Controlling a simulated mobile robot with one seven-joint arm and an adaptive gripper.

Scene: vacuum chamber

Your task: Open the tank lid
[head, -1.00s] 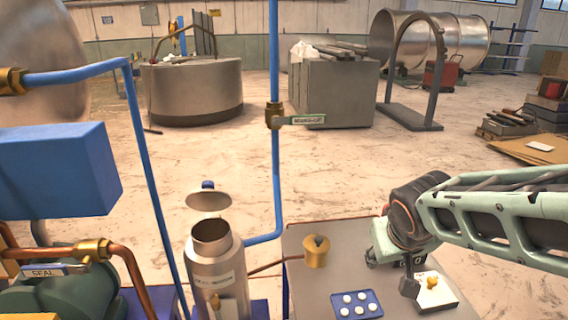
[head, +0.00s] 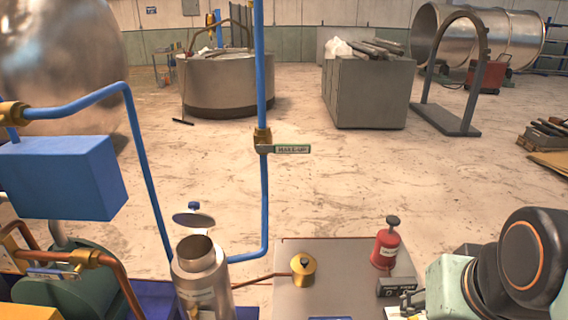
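A silver metal tank (head: 203,283), an upright cylinder with a pale label, stands at the lower left of the head view. Its round mouth is open and looks dark inside. A grey disc-shaped lid (head: 193,220) with a blue knob shows above and behind the mouth, apart from it. How the lid is held there is not visible. My arm's black and pale green links fill the lower right. My gripper (head: 408,302) shows only in part at the bottom edge, far right of the tank. Its fingers are too hidden to tell their state.
A blue pipe (head: 264,200) with a labelled valve rises behind. Blue pump equipment (head: 63,178) stands left.

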